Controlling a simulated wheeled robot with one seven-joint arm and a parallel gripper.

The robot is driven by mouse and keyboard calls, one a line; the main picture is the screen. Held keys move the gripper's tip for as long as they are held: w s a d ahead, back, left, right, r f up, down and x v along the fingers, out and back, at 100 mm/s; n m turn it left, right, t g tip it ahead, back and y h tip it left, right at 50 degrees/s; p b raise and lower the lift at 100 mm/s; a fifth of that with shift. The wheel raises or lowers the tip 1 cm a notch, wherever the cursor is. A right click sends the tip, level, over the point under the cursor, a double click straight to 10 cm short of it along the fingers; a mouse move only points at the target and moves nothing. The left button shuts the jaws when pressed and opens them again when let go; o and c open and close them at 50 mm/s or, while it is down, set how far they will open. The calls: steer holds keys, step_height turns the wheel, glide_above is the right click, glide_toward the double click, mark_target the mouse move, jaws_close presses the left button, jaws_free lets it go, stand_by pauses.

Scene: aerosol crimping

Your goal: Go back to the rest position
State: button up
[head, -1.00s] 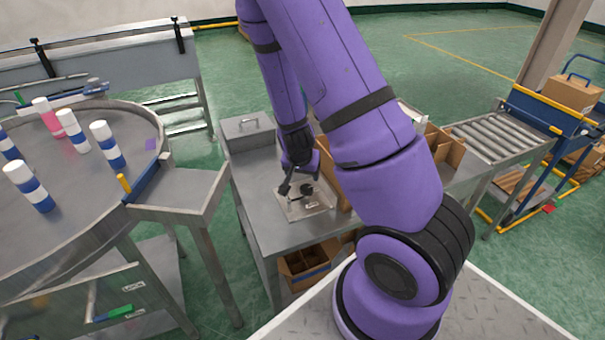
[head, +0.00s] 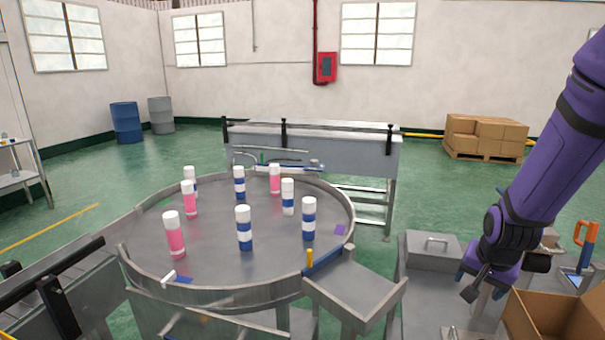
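My purple arm (head: 560,150) comes in from the right edge in the head view. My gripper (head: 484,293) hangs at its lower end above the steel workbench (head: 420,290), left of an open cardboard box (head: 555,318). Its dark fingers appear spread apart, with nothing seen between them. Part of a small metal fixture (head: 458,333) shows at the bottom edge, below the gripper.
A round steel turntable (head: 200,245) on the left carries several pink-and-white and blue-and-white cans. A grey lidded box (head: 433,250) stands on the bench left of my gripper. An orange-handled tool (head: 585,240) is at right. A conveyor (head: 310,150) stands behind.

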steer(key=s+a+r+n+t+y, duration=0.1)
steer(key=s+a+r+n, duration=0.2)
steer(key=r, duration=0.5)
steer(key=s+a+r+n+y, duration=0.1)
steer(key=s+a+r, duration=0.1)
steer(key=s+r, duration=0.4)
steer(key=s+a+r+n, duration=0.2)
steer(key=s+r+n, duration=0.2)
steer(key=s+r, duration=0.5)
steer(key=shift+s+a+r+t+h, duration=0.3)
steer(key=shift+s+h, duration=0.1)
steer(key=shift+s, duration=0.55)
